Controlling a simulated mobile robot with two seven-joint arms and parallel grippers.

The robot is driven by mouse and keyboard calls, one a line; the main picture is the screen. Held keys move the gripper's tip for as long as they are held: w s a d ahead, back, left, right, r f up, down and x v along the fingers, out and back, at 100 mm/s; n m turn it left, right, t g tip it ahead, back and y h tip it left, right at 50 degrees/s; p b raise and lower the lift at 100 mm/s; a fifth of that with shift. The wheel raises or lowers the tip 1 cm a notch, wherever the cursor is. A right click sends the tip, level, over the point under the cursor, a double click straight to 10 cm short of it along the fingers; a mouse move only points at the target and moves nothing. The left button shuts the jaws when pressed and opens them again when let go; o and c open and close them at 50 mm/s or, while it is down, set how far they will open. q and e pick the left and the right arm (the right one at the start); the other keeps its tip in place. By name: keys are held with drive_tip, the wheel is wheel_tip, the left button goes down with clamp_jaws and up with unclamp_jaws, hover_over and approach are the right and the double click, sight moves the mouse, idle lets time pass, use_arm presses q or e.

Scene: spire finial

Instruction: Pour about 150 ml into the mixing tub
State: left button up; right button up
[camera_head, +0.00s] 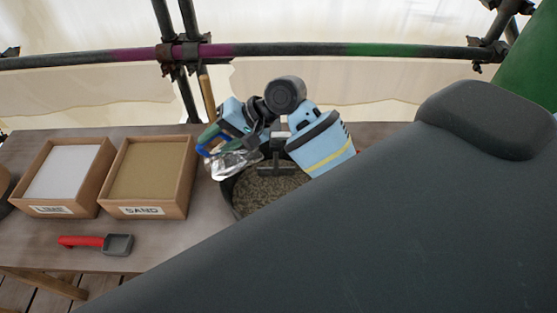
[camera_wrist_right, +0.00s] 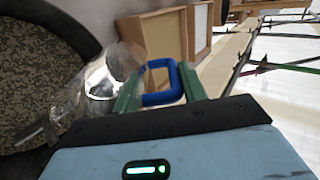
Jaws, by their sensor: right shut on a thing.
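The mixing tub (camera_head: 230,201) is a round dark tub on the table, holding a grey-brown grainy mix. Its dark rim also shows at the left of the right wrist view (camera_wrist_right: 82,35). My right gripper (camera_head: 208,141) is shut on the blue handle (camera_wrist_right: 163,98) of a clear jug (camera_head: 235,164), its green fingers on both sides of the handle. The jug is held over the tub's left back part and looks tilted. Its clear body also shows in the right wrist view (camera_wrist_right: 98,88). I cannot tell how much liquid it holds. My left gripper is not in view.
A box of white lime (camera_head: 63,172) and a box of sand (camera_head: 147,172) stand left of the tub. A red-handled scoop (camera_head: 97,243) lies in front of them. Scaffold poles (camera_head: 290,50) run behind the table. My large dark arm link covers the lower right.

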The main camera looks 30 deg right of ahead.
drive_tip(key=shift+w+a+r+h, duration=0.2)
drive_tip(key=shift+a+h, duration=0.1)
drive_tip(key=shift+h, duration=0.3)
drive_tip(key=shift+a+f+g+h, duration=0.1)
drive_tip(key=shift+a+g+h, duration=0.2)
drive_tip(key=shift+g, duration=0.2)
drive_tip(key=shift+w, duration=0.15)
idle(1.2)
drive_tip(key=shift+w+a+g+h, duration=0.4)
drive_tip(key=shift+a+h, duration=0.4)
drive_tip(key=w+a+f+g+h, duration=0.2)
drive_tip(key=a+f+g+h, duration=0.1)
drive_tip(key=a+h, duration=0.1)
drive_tip(key=shift+w+a+h, duration=0.25)
drive_tip(key=shift+a+h, duration=0.05)
drive_tip(key=shift+h, duration=0.5)
